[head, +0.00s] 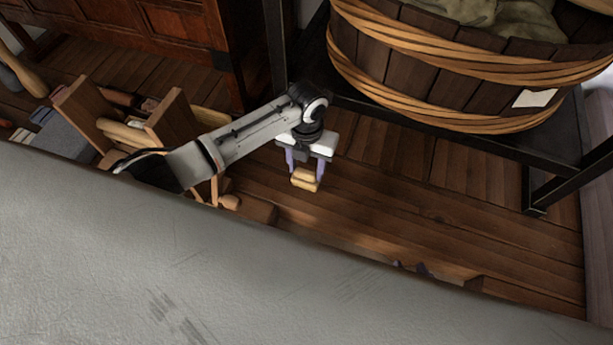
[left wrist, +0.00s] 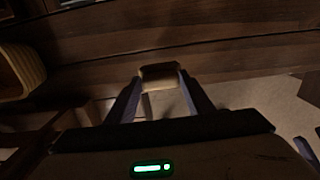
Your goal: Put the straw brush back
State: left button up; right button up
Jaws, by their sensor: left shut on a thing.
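My left gripper (head: 305,168) points down over the wooden floor, its two purple fingers shut on a small tan block-like thing, which I take to be the straw brush (head: 304,180). The fingers press on its two sides. In the left wrist view the brush (left wrist: 160,76) shows as a pale tan end between the fingertips (left wrist: 161,82); its far side is hidden. I cannot tell for sure whether it touches the floor.
A wooden tub with rope hoops (head: 440,70) stands on a dark metal stand (head: 535,195) at the upper right. A wooden carrier with several tools (head: 170,125) is left of the gripper. A large grey surface (head: 230,260) fills the foreground. The floor (head: 400,205) right of the gripper is clear.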

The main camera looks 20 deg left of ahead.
aim_at(307, 170)
pick_arm(q)
notch_tip(307, 170, down, 3)
jog(key=shift+f+b, duration=0.1)
jog(key=shift+b, duration=0.45)
jog(key=shift+f, duration=0.35)
jog(key=shift+f, duration=0.15)
jog(key=o, duration=1)
